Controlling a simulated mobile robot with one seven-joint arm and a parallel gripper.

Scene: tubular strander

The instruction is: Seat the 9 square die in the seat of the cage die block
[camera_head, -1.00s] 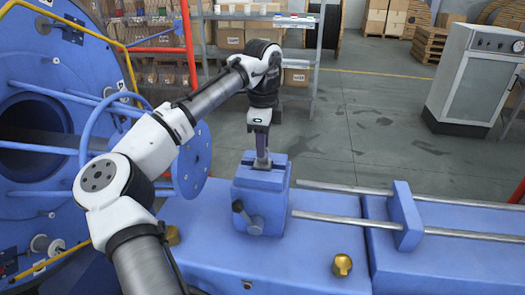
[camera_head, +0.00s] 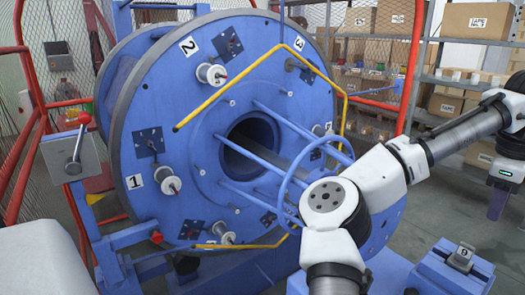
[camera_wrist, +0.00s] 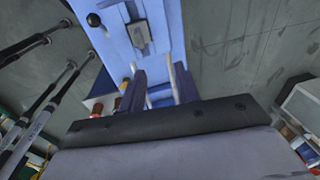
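The grey square die, marked 9, (camera_head: 463,257) is at the top of the blue die block (camera_head: 440,276) at the lower right of the head view. It also shows in the wrist view (camera_wrist: 139,35), in the block's top face (camera_wrist: 115,50). I cannot tell how deep it sits. My gripper (camera_head: 496,207) hangs above and to the right of the block in the head view, apart from the die. In the wrist view my gripper (camera_wrist: 161,88) has its two fingers spread with nothing between them; the die lies beyond the fingertips.
The large blue strander disc (camera_head: 180,110) with several bobbins, a yellow bent bar (camera_head: 225,87) and a blue handwheel (camera_head: 283,190) stands left of my arm. A lever box (camera_head: 70,157) stands at the left. Shelves with boxes (camera_head: 475,20) are behind. A black knob (camera_wrist: 94,19) sticks out of the block.

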